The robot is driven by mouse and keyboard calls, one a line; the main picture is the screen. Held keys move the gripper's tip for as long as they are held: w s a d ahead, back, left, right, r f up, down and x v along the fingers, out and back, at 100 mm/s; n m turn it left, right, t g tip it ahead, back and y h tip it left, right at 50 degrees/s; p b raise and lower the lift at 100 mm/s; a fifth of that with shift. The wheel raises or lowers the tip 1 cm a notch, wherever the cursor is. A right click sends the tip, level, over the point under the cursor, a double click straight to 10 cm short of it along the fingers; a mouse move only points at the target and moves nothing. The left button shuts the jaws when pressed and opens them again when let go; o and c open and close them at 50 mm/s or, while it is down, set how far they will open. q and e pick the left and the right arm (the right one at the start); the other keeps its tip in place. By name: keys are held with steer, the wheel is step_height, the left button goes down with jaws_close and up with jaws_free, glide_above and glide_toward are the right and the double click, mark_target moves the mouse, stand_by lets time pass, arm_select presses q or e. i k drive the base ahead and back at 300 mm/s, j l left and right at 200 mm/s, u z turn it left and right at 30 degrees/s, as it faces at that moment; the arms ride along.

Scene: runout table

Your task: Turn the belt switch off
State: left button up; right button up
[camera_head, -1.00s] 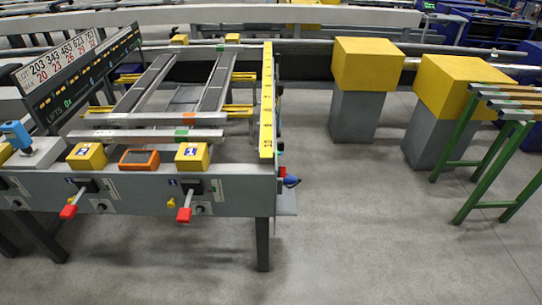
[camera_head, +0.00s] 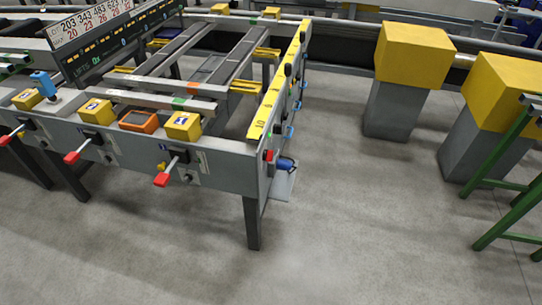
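The runout table (camera_head: 225,160) stands at the left, its grey front panel facing me. Red-tipped levers stick out of the panel: one at the right (camera_head: 162,180), one in the middle (camera_head: 73,157) and one at the far left (camera_head: 6,139). Yellow blocks with blue labels sit above them, such as the right one (camera_head: 184,125). On the table's right end side are a small red part (camera_head: 268,155) and a blue part (camera_head: 286,164); I cannot tell which part is the belt switch. Neither of my grippers is in view.
Two yellow-topped grey pillars, one nearer the middle (camera_head: 392,108) and one at the right (camera_head: 486,146), stand beyond the aisle. A green-legged stand (camera_head: 510,205) is at the right edge. The grey floor (camera_head: 360,230) in front is clear.

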mark_target(268, 155)
steer(key=u, duration=0.25)
steer(key=i+l+u, duration=0.15)
steer(key=u, duration=0.3)
steer(key=i+l+u, duration=0.1)
steer(key=l+u, duration=0.55)
steer(key=u, duration=0.2)
steer(key=l+u, duration=0.45)
steer(key=i+j, duration=0.05)
steer(key=j, duration=0.05)
